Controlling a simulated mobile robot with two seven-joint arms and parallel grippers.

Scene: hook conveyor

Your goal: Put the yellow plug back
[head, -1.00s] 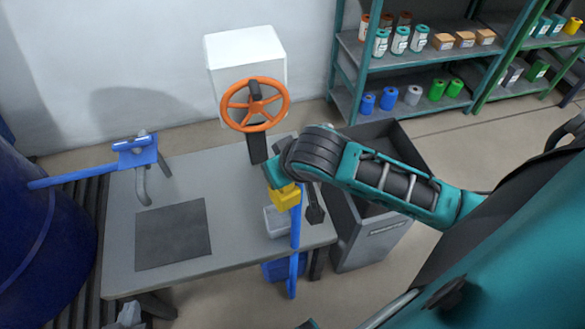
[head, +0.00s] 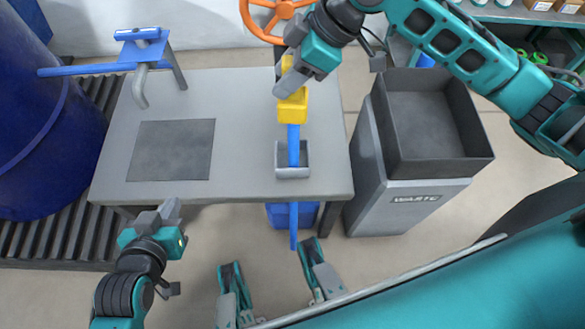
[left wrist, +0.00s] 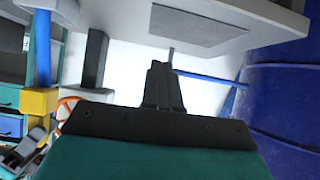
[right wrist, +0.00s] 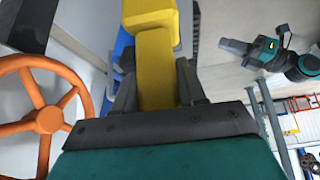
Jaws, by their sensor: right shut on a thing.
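The yellow plug (head: 293,108) is between the fingers of my right gripper (head: 288,86), which is shut on it above the table's right part. The yellow plug also fills the jaws in the right wrist view (right wrist: 157,65). A blue strip (head: 293,145) runs from the plug down over a small grey open holder (head: 293,172) at the table's front edge. Whether the strip passes through the holder or in front of it is unclear. My left gripper (head: 170,208) is in front of the table, its fingers together and empty; the left wrist view (left wrist: 163,80) shows this too.
The grey table (head: 240,100) has a dark square mat (head: 170,150) and a blue clamp-like fixture (head: 142,50). An orange handwheel (head: 262,15) stands at the back. A grey waste bin (head: 405,200) is on the right, a blue drum (head: 40,130) on the left.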

